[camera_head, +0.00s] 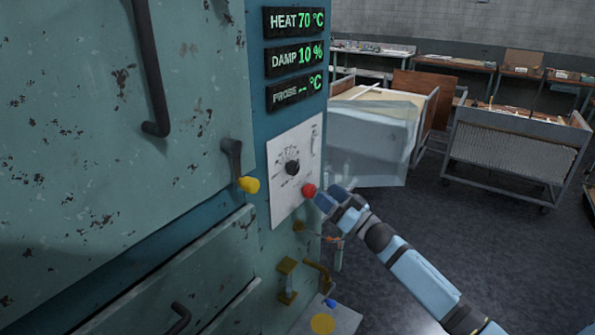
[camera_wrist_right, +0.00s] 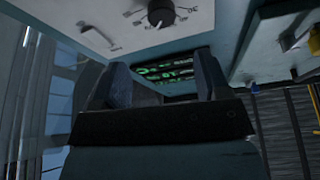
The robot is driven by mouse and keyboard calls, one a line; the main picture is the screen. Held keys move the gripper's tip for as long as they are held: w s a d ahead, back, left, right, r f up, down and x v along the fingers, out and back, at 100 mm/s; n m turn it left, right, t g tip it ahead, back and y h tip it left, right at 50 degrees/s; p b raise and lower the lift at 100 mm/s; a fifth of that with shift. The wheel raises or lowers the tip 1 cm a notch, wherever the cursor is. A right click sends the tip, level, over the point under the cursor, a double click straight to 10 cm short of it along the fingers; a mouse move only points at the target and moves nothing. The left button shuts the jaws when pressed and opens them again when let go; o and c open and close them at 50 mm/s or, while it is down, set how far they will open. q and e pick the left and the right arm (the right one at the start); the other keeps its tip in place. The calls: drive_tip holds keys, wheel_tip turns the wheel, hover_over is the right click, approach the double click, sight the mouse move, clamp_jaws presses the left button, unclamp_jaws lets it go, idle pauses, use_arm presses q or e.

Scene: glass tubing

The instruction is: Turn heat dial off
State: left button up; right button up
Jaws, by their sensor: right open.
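The heat dial (camera_head: 292,167) is a black knob with a pointer on a white panel (camera_head: 283,203) on the side of a teal cabinet. It also shows at the top of the right wrist view (camera_wrist_right: 160,12), with scale marks around it. The heat display (camera_head: 296,21) reads 70 °C. My right gripper (camera_head: 324,197) is close to the panel, below and right of the dial and beside a red button (camera_head: 309,190). In the right wrist view its two fingers (camera_wrist_right: 160,85) are apart with nothing between them. The left gripper is not in view.
Below the heat display are a damp display (camera_head: 296,59) at 10 % and a probe display (camera_head: 296,91). A lever with a yellow knob (camera_head: 249,184) juts out left of the panel. Brass fittings (camera_head: 288,280) stick out below. Carts (camera_head: 515,145) stand behind; the floor at right is clear.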

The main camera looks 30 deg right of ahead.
sight(296, 169)
drive_tip(key=p+x, duration=0.2)
drive_tip(key=x, duration=0.8)
drive_tip(key=shift+a+r, duration=0.1)
drive_tip(key=shift+w+a+r, duration=0.15)
drive_tip(key=shift+w+a, duration=0.05)
drive_tip(key=shift+w, duration=0.35)
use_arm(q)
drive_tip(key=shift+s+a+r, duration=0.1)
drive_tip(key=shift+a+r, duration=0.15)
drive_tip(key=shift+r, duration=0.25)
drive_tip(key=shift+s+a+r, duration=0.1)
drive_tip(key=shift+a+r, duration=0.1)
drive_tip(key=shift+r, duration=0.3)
use_arm(e)
drive_tip(key=c, duration=0.9)
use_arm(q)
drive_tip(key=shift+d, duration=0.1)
